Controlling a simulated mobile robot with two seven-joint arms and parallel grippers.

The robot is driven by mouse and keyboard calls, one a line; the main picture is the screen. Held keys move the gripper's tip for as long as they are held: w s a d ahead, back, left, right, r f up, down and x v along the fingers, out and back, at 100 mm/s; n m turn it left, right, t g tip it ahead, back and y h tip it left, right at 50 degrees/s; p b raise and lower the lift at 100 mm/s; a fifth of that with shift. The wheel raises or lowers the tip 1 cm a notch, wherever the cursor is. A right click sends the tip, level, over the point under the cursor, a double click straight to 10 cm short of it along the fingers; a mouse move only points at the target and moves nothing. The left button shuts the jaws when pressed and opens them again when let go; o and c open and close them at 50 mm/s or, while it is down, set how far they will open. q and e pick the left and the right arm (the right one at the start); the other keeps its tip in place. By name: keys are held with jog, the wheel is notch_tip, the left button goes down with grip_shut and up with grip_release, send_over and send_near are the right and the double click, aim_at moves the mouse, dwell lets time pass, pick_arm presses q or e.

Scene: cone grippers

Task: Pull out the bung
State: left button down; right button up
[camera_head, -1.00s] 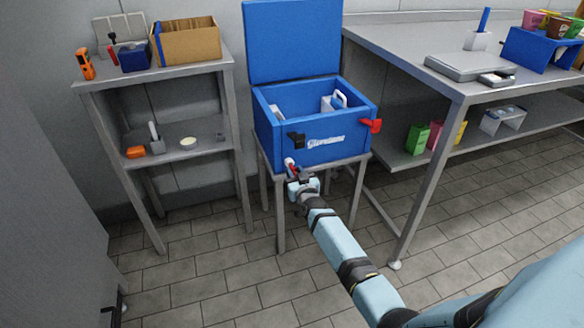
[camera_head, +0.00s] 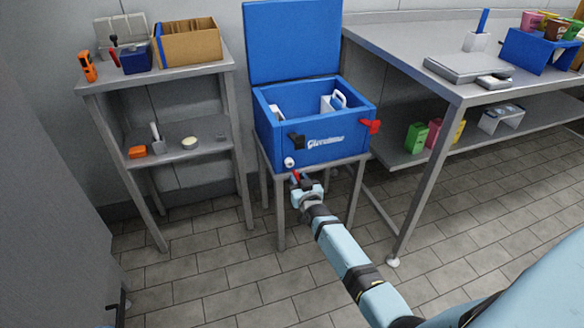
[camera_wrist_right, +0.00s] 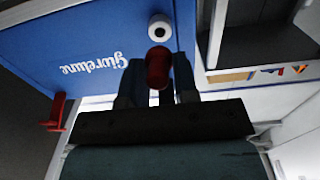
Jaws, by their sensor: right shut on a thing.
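A blue cool box (camera_head: 334,140) with its lid (camera_head: 291,40) raised stands on a small metal stand. A white drain fitting (camera_head: 289,162) sits low on its front; in the wrist view the fitting (camera_wrist_right: 160,28) shows a dark opening. The red bung (camera_wrist_right: 157,68) is between the fingers of my right gripper (camera_wrist_right: 157,84), apart from the fitting. In the head view the right gripper (camera_head: 299,181) is shut on the bung, just below and in front of the box. The fingers partly hide the bung. My left gripper is out of view.
A metal shelf (camera_head: 190,69) with tools and a cardboard box stands left. A steel workbench (camera_head: 415,70) stands right. Tiled floor in front is clear.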

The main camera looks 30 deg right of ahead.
jog(key=shift+p+v, duration=0.7)
jog(key=shift+v, duration=0.4)
